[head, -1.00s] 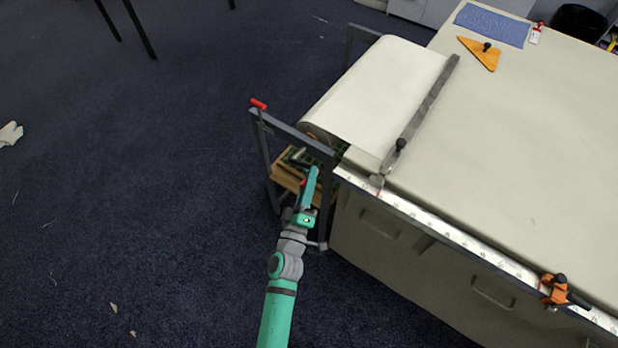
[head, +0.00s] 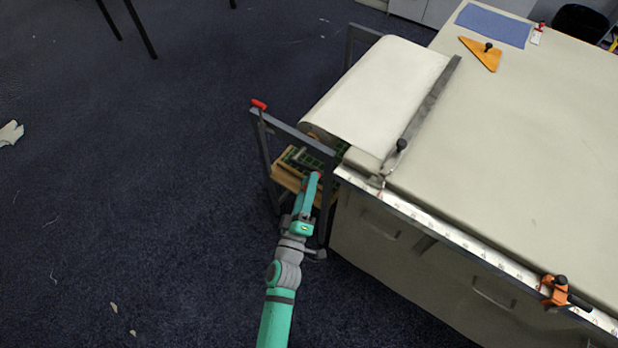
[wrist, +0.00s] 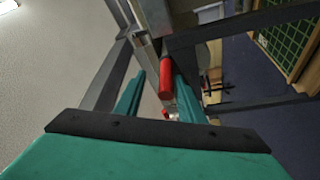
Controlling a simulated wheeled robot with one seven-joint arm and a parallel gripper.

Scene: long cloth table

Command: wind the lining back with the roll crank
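The white lining (head: 375,88) lies over the table's left end and curves down to its roll in the grey stand (head: 294,131). A red handle (head: 319,175), apparently the roll crank's, shows at my gripper's tip (head: 312,184) beside the stand's near post. In the wrist view the red handle (wrist: 166,78) is between the fingers of my gripper (wrist: 158,90), close to the right finger, with a gap to the left one. The fingers look open. The crank arm is mostly hidden.
A grey bar with a black knob (head: 425,112) lies across the lining's edge on the table (head: 540,130). An orange clamp (head: 556,290) sits on the ruler edge. An orange triangle (head: 484,54) and blue mat (head: 494,24) lie farther back. A wooden crate (head: 290,173) is under the stand. Left floor is open.

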